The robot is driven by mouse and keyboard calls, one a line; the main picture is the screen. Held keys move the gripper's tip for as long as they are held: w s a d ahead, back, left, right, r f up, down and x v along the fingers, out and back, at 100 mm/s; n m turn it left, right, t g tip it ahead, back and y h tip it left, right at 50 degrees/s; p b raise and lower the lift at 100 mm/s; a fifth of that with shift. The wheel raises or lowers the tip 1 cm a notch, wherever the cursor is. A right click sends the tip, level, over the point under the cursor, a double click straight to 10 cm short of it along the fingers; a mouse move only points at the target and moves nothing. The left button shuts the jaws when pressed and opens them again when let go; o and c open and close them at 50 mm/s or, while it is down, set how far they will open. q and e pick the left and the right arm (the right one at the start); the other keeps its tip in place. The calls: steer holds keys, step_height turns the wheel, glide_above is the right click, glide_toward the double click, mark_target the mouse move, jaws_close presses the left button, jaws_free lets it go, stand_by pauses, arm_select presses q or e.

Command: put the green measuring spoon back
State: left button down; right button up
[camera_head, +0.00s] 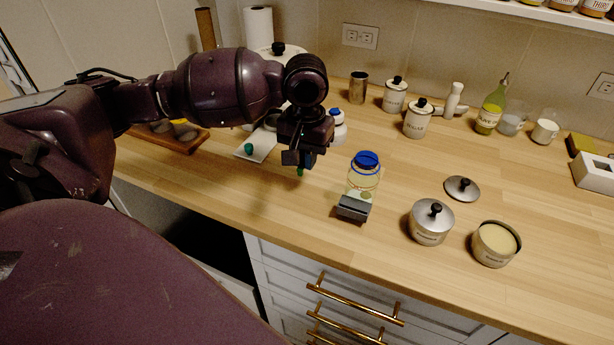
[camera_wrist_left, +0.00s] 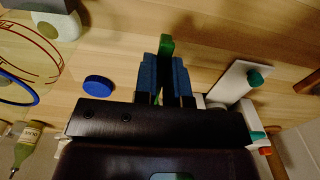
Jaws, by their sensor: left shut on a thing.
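My left gripper (camera_head: 301,160) is shut on a green piece, which I take to be the green measuring spoon (camera_head: 300,172). It hangs above the wooden counter. In the left wrist view the green end (camera_wrist_left: 167,44) sticks out beyond the blue-padded fingertips (camera_wrist_left: 166,78). The rest of the spoon is hidden by the fingers. A white flat piece (camera_head: 264,143) with a green knob (camera_head: 249,148) lies to the left of the gripper. It also shows in the left wrist view (camera_wrist_left: 230,84), right of the fingers and apart from them. My right gripper is not in view.
A clear container (camera_head: 361,184) with a blue lid (camera_head: 367,159) by it stands right of the gripper, a grey block (camera_head: 353,208) in front. A lidded canister (camera_head: 432,222) and an open one (camera_head: 495,244) stand farther right.

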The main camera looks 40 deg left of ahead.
mark_target(306, 186)
arm_select(q)
step_height(306, 186, down, 5)
steer(key=shift+f+b, duration=0.1)
steer(key=shift+b, duration=0.55)
steer(key=shift+f, duration=0.2)
steer(key=shift+r, duration=0.1)
steer(key=c, duration=1.2)
jaws_free()
